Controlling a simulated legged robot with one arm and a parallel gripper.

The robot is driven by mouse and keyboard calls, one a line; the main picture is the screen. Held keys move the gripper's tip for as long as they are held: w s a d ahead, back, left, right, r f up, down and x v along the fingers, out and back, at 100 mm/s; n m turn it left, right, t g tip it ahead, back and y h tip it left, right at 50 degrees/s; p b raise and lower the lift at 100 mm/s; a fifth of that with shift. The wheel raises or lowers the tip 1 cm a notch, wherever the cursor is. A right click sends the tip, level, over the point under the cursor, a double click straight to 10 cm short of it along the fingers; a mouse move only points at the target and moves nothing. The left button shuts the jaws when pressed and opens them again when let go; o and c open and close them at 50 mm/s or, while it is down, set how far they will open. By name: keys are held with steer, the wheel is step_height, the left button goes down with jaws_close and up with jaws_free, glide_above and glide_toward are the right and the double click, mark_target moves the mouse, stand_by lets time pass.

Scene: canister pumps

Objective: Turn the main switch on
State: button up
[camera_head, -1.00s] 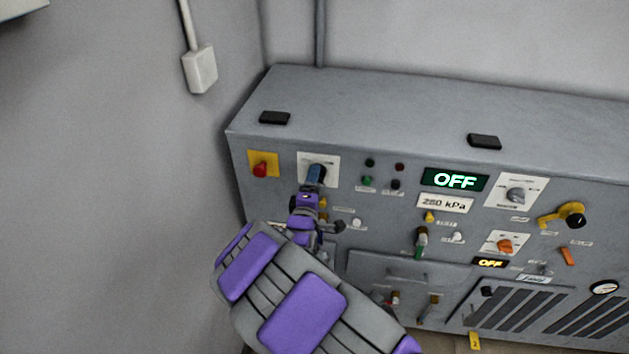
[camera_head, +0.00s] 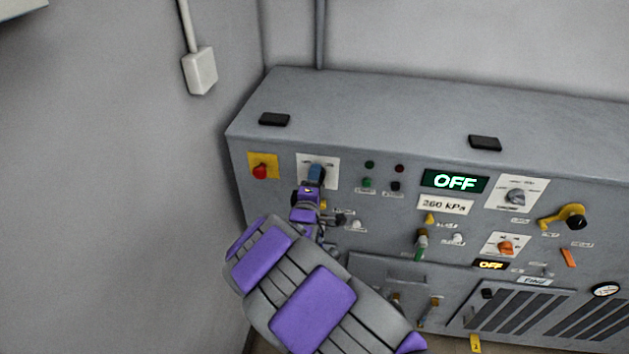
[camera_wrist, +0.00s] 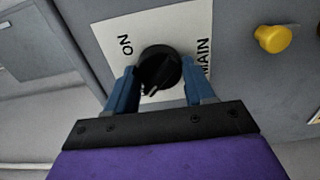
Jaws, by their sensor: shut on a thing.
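The main switch is a round black knob (camera_wrist: 158,66) on a white plate (camera_wrist: 113,32) marked ON and MAIN in the wrist view. My gripper (camera_wrist: 162,82) has its blue fingers on both sides of the knob, closed on it. A pointer-like ridge on the knob points toward the lower left of that view. In the head view my gripper (camera_head: 316,174) is at the white switch plate (camera_head: 328,162) at the panel's upper left, and hides the knob and part of the plate.
A red button on a yellow plate (camera_head: 262,167) is just left of the switch. Small lamps and buttons (camera_head: 368,183) lie to its right. A display (camera_head: 455,181) reads OFF, with a 260 kPa label (camera_head: 445,205) below. A grey wall (camera_head: 110,180) is close on the left.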

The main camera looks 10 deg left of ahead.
steer(key=shift+f, duration=0.15)
steer(key=c, duration=0.3)
steer(key=shift+m, duration=0.3)
steer(key=m+p, duration=0.1)
steer(key=m, duration=0.3)
steer(key=m+p, duration=0.1)
steer(key=m, duration=0.3)
steer(key=shift+s+f, duration=0.1)
steer(key=shift+f, duration=0.1)
steer(key=m, duration=0.5)
steer(key=shift+b, duration=0.3)
steer(key=shift+m+b, duration=0.6)
steer(key=shift+m, duration=1.5)
steer(key=shift+r, duration=0.2)
